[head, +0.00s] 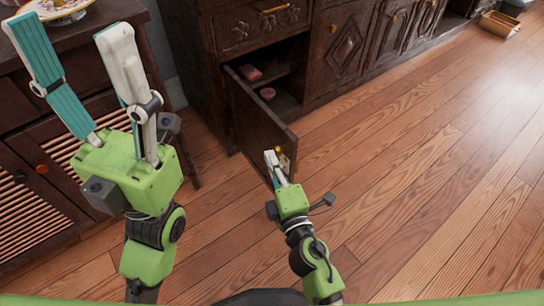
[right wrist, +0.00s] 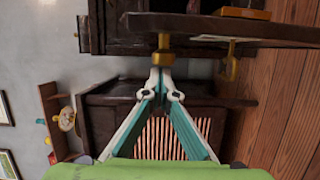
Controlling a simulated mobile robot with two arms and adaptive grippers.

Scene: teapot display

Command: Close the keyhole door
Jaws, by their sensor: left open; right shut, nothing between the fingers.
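The keyhole door (head: 250,118), a dark wooden cabinet door, stands open, swung out from the cabinet over the floor. A brass knob (head: 279,149) and a pale metal plate (head: 285,162) are near its free edge. In the right wrist view the door (right wrist: 215,25) runs across the top, with the knob (right wrist: 164,45) and another brass piece (right wrist: 232,65) below it. My right gripper (head: 272,157) is shut and empty, its tips at the knob; I cannot tell whether they touch. My left gripper (head: 68,30) is open and empty, raised at the left, away from the door.
Inside the open compartment are a red box (head: 251,72) and a small pink round item (head: 267,92). A drawer (head: 262,25) is above it. A slatted cabinet (head: 40,190) stands at the left with a plate (head: 60,8) on top.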

